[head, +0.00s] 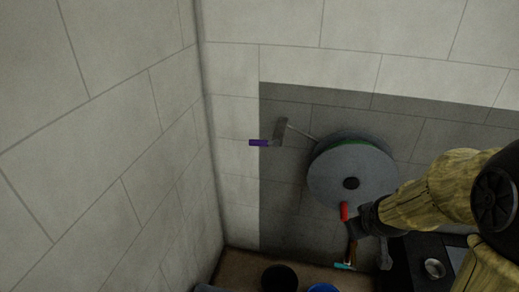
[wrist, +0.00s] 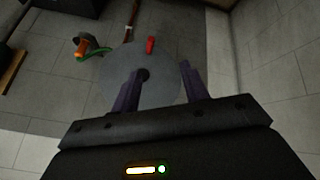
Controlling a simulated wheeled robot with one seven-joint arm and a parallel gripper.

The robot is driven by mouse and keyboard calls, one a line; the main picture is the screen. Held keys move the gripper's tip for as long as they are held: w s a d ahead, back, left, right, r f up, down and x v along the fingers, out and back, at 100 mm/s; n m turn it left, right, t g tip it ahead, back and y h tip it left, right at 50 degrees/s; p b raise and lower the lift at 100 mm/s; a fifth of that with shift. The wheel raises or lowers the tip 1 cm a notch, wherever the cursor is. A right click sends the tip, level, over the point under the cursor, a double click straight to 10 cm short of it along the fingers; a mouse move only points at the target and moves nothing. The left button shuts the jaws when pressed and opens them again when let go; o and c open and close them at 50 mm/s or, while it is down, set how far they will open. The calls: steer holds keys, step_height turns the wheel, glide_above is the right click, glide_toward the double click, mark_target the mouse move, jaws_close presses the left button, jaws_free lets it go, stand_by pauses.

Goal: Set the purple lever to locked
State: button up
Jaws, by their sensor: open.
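The purple lever (head: 258,143) shows in the head view as a short purple grip lying level, pointing left from a grey metal plate (head: 280,132) at the wall. I cannot make it out in the wrist view. My gripper (head: 352,224) is well to the right of and below the lever, in front of the lower part of a large grey disc (head: 335,178). In the wrist view my gripper (wrist: 158,82) has its two fingers wide apart with nothing held. The grey disc (wrist: 165,72) lies beyond them.
A red handle (head: 344,211) is close to my gripper, and also shows in the wrist view (wrist: 151,45). A dark bucket (head: 280,278) and a blue container (head: 323,288) stand below. A side wall (head: 110,130) bounds the left. The space before the lever looks clear.

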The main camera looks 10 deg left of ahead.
mark_target(259, 143)
steer(key=w+a+f+n+t+y+b, duration=0.1)
steer(key=w+a+n+t+y+b, duration=0.25)
steer(key=w+a+n, duration=0.55)
steer(key=w+a+f+n+t+y+b, duration=0.2)
steer(key=w+a+n+t+y+b, duration=0.3)
steer(key=w, duration=0.7)
steer(key=a+n+g+y, duration=0.2)
steer(key=a+n+y, duration=0.3)
steer(key=a+n, duration=0.4)
steer(key=shift+w+a+f+n, duration=0.3)
steer(key=shift+w+f+n, duration=0.05)
steer(key=shift+n, duration=0.15)
steer(key=shift+w+a, duration=0.1)
steer(key=shift+h, duration=0.25)
steer(key=p+x, duration=0.3)
steer(key=x, duration=1.4)
steer(key=shift+r, duration=0.15)
jaws_close()
